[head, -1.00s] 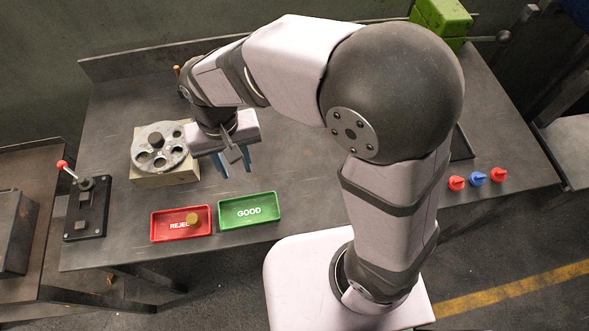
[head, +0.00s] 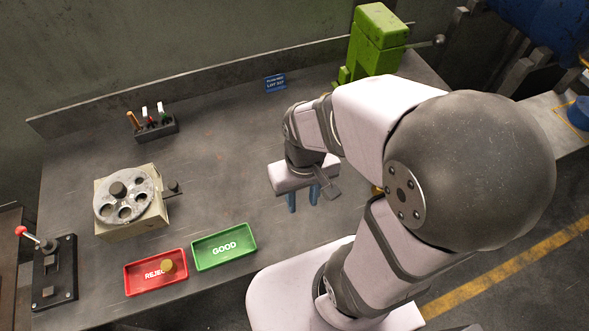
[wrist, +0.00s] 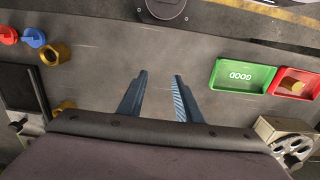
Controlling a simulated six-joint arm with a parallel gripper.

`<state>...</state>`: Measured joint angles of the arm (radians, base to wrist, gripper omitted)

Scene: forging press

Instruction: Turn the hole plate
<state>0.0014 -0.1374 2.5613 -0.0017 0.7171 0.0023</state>
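The hole plate (head: 146,203) is a round grey disc with several large holes and a dark central hub. It lies on a beige block (head: 155,229) at the left of the bench, with a small dark knob on an arm at its right side. The plate also shows partly at the lower right of the wrist view (wrist: 284,146). My gripper (head: 304,200) is well to the right of the plate, above the middle of the bench. Its two blue fingers (wrist: 160,78) are apart with nothing between them.
A red REJECT tray (head: 140,282) holds a brass piece (head: 167,267). A green GOOD tray (head: 246,236) is empty. A red-knobbed lever (head: 52,270) stands left, a tool holder (head: 158,129) and green machine (head: 375,45) behind. Brass nuts (wrist: 54,54) lie near red and blue knobs (wrist: 33,37).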

